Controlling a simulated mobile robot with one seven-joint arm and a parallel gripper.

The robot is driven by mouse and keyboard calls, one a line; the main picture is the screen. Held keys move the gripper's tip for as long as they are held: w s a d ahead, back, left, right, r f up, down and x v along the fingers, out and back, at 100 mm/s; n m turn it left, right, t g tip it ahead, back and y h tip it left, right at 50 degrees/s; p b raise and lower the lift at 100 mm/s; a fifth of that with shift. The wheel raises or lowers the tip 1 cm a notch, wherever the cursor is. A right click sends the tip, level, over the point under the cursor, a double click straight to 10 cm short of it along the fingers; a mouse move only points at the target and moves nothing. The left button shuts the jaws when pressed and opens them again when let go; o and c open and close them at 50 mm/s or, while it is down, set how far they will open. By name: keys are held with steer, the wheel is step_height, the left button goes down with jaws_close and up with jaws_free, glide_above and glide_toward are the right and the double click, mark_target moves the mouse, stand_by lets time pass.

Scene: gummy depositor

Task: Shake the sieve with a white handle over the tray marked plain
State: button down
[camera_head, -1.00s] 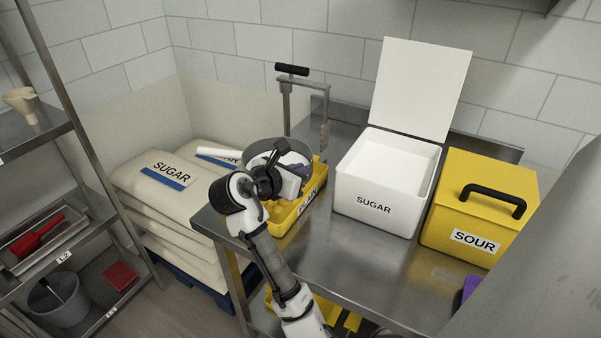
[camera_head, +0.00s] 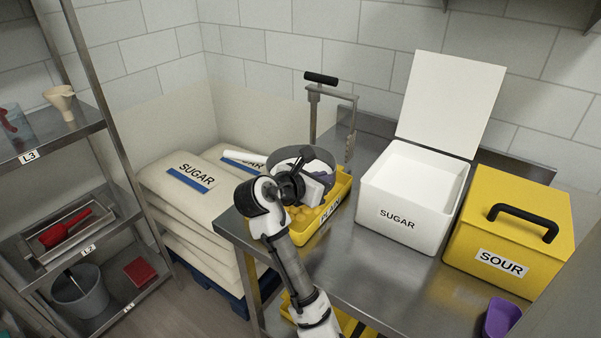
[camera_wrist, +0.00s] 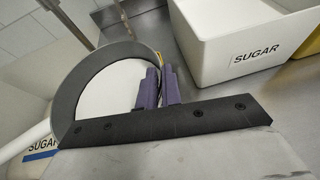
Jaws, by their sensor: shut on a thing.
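The sieve (camera_head: 318,156) is a round grey hoop with a white handle (camera_head: 243,157) pointing left. It is above the yellow tray (camera_head: 312,232), whose label is partly hidden but appears to read PLAIN. Round yellow pieces show in the tray beside my arm. My gripper (camera_head: 317,184) is at the sieve's right side. In the wrist view, its purple fingers (camera_wrist: 158,86) are shut on the hoop (camera_wrist: 72,85), with the white handle (camera_wrist: 27,138) at left. The sieve's mesh looks pale; whether it holds anything is unclear.
A metal stand with a black grip (camera_head: 321,78) rises behind the tray. An open white SUGAR bin (camera_head: 400,222) and a closed yellow SOUR bin (camera_head: 500,265) stand to the right. SUGAR sacks (camera_head: 200,190) are stacked at left, beyond the table edge. A purple scoop (camera_head: 500,316) lies front right.

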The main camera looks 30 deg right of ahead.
steer(key=shift+d, duration=0.25)
steer(key=shift+s+d, duration=0.15)
steer(key=shift+d, duration=0.2)
steer(key=shift+w+a+r+p, duration=0.1)
steer(key=shift+w+a+p, duration=0.15)
steer(key=shift+a, duration=0.5)
steer(key=shift+w+a+p, duration=0.15)
steer(key=shift+a+p, duration=0.05)
steer(key=shift+a, duration=0.5)
steer(key=d, duration=0.1)
steer(key=s+d, duration=0.1)
steer(key=d, duration=0.1)
steer(key=shift+w, duration=0.1)
